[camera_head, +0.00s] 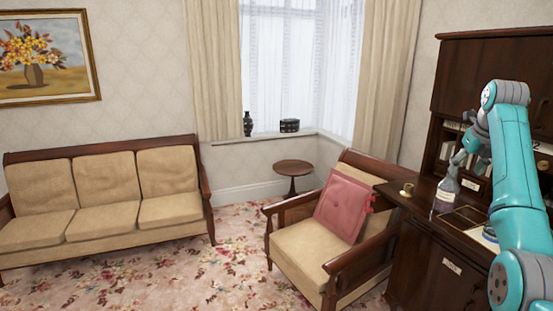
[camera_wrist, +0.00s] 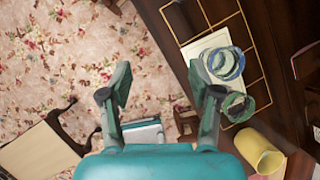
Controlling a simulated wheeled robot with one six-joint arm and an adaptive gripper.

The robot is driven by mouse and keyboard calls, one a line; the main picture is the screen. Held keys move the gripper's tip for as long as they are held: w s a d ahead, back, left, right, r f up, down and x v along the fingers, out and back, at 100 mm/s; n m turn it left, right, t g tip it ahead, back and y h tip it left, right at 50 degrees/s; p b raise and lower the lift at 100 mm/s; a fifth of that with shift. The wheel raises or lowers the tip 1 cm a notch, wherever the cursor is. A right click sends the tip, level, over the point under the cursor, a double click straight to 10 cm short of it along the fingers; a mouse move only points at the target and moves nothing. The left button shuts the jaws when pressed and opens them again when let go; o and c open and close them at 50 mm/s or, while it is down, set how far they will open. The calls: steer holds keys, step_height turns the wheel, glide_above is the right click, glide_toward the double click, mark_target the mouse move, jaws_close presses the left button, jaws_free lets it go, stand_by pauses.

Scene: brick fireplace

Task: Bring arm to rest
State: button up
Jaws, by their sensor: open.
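My teal arm reaches up and over at the right of the head view, and my gripper (camera_head: 459,160) hangs above the dark wooden desk (camera_head: 415,207). In the wrist view, the two grey-green fingers of my gripper (camera_wrist: 162,88) stand wide apart with nothing held between them. The right finger shows beside the desk's edge; the left finger shows against the carpet. How high the fingers are above the desk is hard to tell.
On the desk are a gold-lined tray (camera_wrist: 247,20), blue-green rings (camera_wrist: 226,64), a green ring (camera_wrist: 238,107) and a yellow cup (camera_wrist: 258,151). An armchair (camera_head: 310,247) stands beside the desk. The flowered carpet (camera_head: 190,275) is open toward the sofa (camera_head: 105,200).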

steer(key=a+f+n+t, duration=0.1)
steer(key=a+f+n, duration=0.2)
steer(key=f, duration=0.8)
steer(key=a+f+n, duration=0.3)
steer(key=f, duration=0.9)
steer(key=a+f+n+t, duration=0.1)
steer(key=a+f+n, duration=0.2)
steer(key=f, duration=0.8)
steer(key=s+a+f+n+t, duration=0.1)
steer(key=s+a+f+n, duration=0.4)
steer(key=s+f, duration=0.45)
steer(key=s+a+f+n+t, duration=0.2)
steer(key=s+a+f+n, duration=0.2)
steer(key=s+a+f, duration=0.55)
steer(key=s+a+f+n+t, duration=0.15)
steer(key=s+a+n, duration=0.25)
steer(key=s, duration=0.8)
steer(key=s+a+f+n+t, duration=0.1)
steer(key=s+a+f+n, duration=0.3)
steer(key=s, duration=0.9)
steer(key=s+a+r+n+t+y, duration=0.1)
steer(key=s+r+n, duration=1)
steer(key=s+r, duration=1.1)
steer(key=shift+a+r+n+t+y, duration=0.3)
steer(key=shift+a+t, duration=0.45)
steer(key=shift+a, duration=0.45)
